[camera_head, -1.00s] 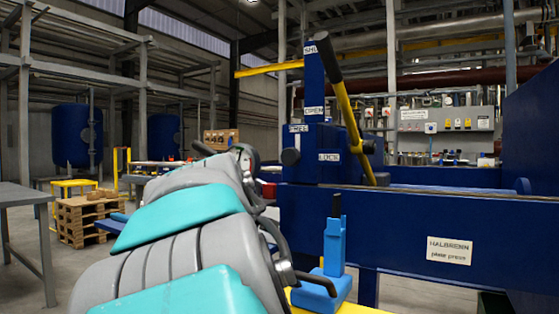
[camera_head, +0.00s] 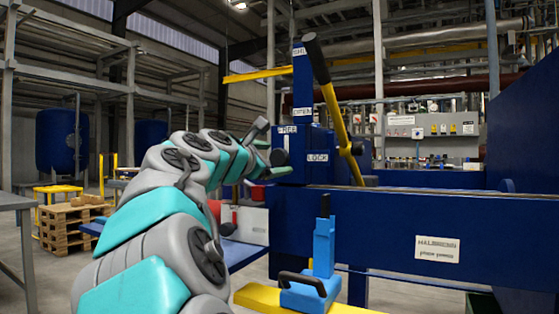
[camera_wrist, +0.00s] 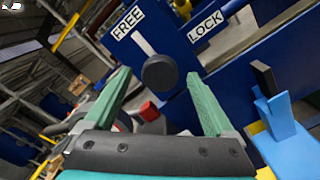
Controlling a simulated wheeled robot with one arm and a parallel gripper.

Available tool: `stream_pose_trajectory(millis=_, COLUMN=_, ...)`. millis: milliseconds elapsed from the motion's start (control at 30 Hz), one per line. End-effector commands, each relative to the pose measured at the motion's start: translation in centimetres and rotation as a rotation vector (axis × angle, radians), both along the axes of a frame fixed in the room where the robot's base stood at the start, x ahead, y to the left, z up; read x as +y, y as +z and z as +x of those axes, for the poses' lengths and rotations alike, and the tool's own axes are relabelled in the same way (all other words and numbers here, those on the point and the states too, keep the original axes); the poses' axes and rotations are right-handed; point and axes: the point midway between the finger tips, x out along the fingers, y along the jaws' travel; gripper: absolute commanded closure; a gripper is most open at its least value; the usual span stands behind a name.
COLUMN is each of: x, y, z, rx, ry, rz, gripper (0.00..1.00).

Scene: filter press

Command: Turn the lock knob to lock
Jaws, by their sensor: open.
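The lock knob (camera_wrist: 160,72) is a dark round knob on a blue housing. A white pointer line runs from it toward the FREE label (camera_wrist: 127,23). The LOCK label (camera_wrist: 205,28) is off to its right in the wrist view. In the head view the knob (camera_head: 279,157) sits at the housing's left side, with LOCK (camera_head: 317,157) to its right. My gripper (camera_wrist: 157,76) is open, its two green fingers spread on either side of the knob. I cannot tell whether the fingertips reach around it or stop just short. Nothing is held.
A black-ended yellow lever (camera_head: 330,95) leans on the blue post (camera_head: 303,82). A light-blue fixture (camera_head: 323,250) with a dark handle stands below, in front of the blue beam (camera_head: 400,220). A red and white box (camera_head: 250,222) is under my arm.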

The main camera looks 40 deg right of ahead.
Motion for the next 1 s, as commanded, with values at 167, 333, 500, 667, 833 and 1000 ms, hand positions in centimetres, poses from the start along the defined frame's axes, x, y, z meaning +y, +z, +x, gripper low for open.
stream_pose_trajectory(millis=167, x=-2.0, y=-0.3, z=0.8, rx=0.002, ry=-0.001, rz=0.004, gripper=0.11)
stream_pose_trajectory(millis=333, x=-2.6, y=-0.2, z=1.1, rx=0.0, ry=0.0, rz=0.003, gripper=0.11)
stream_pose_trajectory(millis=500, x=-2.6, y=-0.1, z=1.1, rx=0.0, ry=0.001, rz=0.002, gripper=0.11)
stream_pose_trajectory(millis=667, x=-2.6, y=-0.1, z=1.1, rx=-0.001, ry=0.001, rz=0.003, gripper=0.21)
stream_pose_trajectory(millis=833, x=-2.6, y=-0.1, z=1.1, rx=-0.001, ry=0.001, rz=0.003, gripper=0.4)
stream_pose_trajectory(millis=1000, x=-2.6, y=-0.1, z=1.1, rx=-0.001, ry=0.001, rz=0.003, gripper=0.59)
